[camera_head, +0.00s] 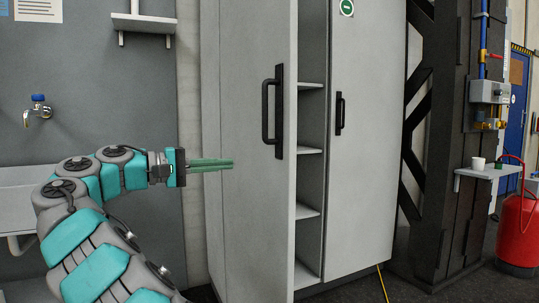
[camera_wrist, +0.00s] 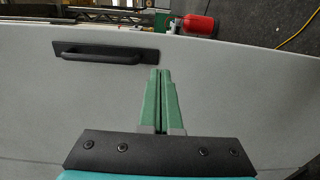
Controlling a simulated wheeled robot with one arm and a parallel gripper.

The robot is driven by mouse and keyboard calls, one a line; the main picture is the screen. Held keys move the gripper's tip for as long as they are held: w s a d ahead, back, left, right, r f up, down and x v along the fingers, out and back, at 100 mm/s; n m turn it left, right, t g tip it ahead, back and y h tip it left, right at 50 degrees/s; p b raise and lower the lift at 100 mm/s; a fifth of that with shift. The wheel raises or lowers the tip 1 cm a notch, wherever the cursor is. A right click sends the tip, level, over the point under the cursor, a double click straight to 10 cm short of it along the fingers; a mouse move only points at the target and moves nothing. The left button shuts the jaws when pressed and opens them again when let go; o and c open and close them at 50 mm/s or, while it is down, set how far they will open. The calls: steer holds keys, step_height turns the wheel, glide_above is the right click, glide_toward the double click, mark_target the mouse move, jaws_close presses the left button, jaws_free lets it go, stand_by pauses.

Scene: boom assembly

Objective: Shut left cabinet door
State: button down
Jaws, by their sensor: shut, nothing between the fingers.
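The grey left cabinet door (camera_head: 255,190) stands partly open, and the inside shelves show in the gap to its right. Its black handle (camera_head: 272,112) is upright near the door's free edge. My gripper (camera_head: 232,163) is shut and empty, its green fingers pointing right in front of the door's outer face, left of and below the handle. In the wrist view the shut fingers (camera_wrist: 160,72) lie over the door panel (camera_wrist: 240,90), with the handle (camera_wrist: 105,55) to their upper left. I cannot tell whether the fingertips touch the door.
The right cabinet door (camera_head: 365,170) is shut, with its own black handle (camera_head: 340,113). A sink (camera_head: 20,190) and tap (camera_head: 38,110) are at the left. A dark pillar (camera_head: 448,130) and red extinguisher (camera_head: 517,232) stand at the right. A yellow cable (camera_head: 382,282) lies on the floor.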

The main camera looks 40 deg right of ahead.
mark_target(283, 157)
steer(key=b+x, duration=0.1)
steer(key=x, duration=0.3)
steer(key=b+x, duration=0.1)
steer(key=x, duration=0.8)
steer(key=shift+w+d+r+b, duration=0.2)
steer(key=shift+r+b, duration=0.1)
steer(key=shift+b, duration=0.1)
